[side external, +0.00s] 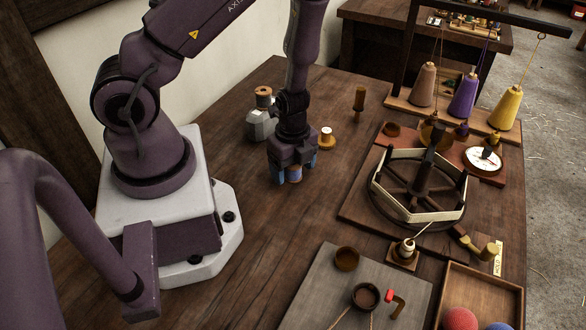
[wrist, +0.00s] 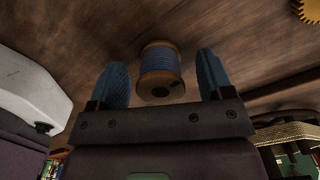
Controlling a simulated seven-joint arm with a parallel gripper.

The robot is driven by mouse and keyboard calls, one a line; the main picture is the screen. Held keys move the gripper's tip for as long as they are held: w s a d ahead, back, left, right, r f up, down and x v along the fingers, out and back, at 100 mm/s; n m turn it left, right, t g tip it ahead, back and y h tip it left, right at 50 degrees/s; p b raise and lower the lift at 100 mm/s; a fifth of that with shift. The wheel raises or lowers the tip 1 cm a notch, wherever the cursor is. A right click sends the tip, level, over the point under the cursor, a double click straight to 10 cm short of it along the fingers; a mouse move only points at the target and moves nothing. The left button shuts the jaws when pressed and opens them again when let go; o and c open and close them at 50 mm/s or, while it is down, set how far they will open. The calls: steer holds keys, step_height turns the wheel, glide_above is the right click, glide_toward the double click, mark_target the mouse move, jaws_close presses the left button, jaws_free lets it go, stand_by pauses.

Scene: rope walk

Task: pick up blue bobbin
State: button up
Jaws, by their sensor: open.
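The blue bobbin (wrist: 160,68) is a wooden spool wound with blue thread, between and just beyond my two blue fingertips in the wrist view. My gripper (side external: 292,176) points down close to the tabletop, around the bobbin. My gripper (wrist: 162,78) is open, with a finger on each side of the bobbin and a visible gap to each.

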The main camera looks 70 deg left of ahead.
steer(key=shift+f, duration=0.35)
steer(key=c, duration=1)
steer(key=shift+r, duration=0.15)
